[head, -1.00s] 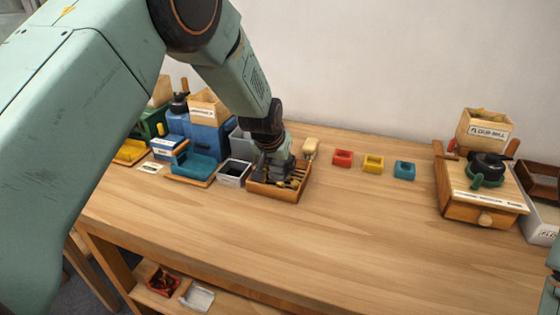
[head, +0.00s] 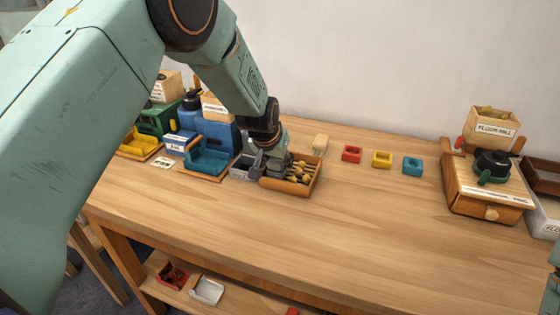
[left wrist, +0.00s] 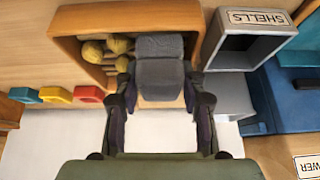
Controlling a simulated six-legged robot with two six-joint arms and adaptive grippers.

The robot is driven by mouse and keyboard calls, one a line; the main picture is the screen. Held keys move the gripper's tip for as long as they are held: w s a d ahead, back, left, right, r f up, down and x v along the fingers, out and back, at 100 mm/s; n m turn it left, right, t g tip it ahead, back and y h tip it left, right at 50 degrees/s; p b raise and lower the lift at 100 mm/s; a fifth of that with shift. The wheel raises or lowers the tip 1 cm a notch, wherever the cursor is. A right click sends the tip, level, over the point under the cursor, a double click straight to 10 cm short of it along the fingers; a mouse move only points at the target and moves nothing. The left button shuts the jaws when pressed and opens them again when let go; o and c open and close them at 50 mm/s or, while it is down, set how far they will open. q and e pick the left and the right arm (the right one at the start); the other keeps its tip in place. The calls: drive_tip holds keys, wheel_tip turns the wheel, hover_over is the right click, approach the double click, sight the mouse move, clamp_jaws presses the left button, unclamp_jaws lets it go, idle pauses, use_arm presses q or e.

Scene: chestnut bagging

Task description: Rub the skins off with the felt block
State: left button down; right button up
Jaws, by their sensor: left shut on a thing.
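My left gripper (head: 276,166) is shut on a grey felt block (left wrist: 159,78); the block shows between its fingers in the left wrist view. The gripper is at the left side of a wooden tray (head: 289,190), with the block over or in that part of it. The tray also shows in the left wrist view (left wrist: 72,20). Several yellowish chestnuts (head: 302,171) lie in the tray's right part, in the left wrist view beside the block (left wrist: 94,50). Whether the block touches any chestnut cannot be told. My right gripper is not in view.
A grey bin labelled SHELLS (left wrist: 252,52) stands beside the tray. Blue equipment (head: 208,158) is farther left. Red (head: 352,154), yellow (head: 381,159) and blue (head: 413,166) small holders and a wooden mill (head: 484,190) are to the right. The front tabletop is clear.

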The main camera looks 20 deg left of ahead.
use_arm(q)
drive_tip(key=shift+a+r+p, duration=0.1)
drive_tip(key=shift+p, duration=0.25)
drive_tip(key=shift+r, duration=0.95)
drive_tip(key=shift+r+p, duration=0.15)
drive_tip(key=shift+p, duration=0.35)
wheel_tip(320, 180, up, 2)
drive_tip(key=shift+r+p, duration=0.15)
drive_tip(key=shift+p, duration=0.75)
wheel_tip(320, 180, up, 4)
drive_tip(key=p, duration=0.3)
drive_tip(key=shift+f, duration=0.25)
drive_tip(key=shift+f, duration=0.15)
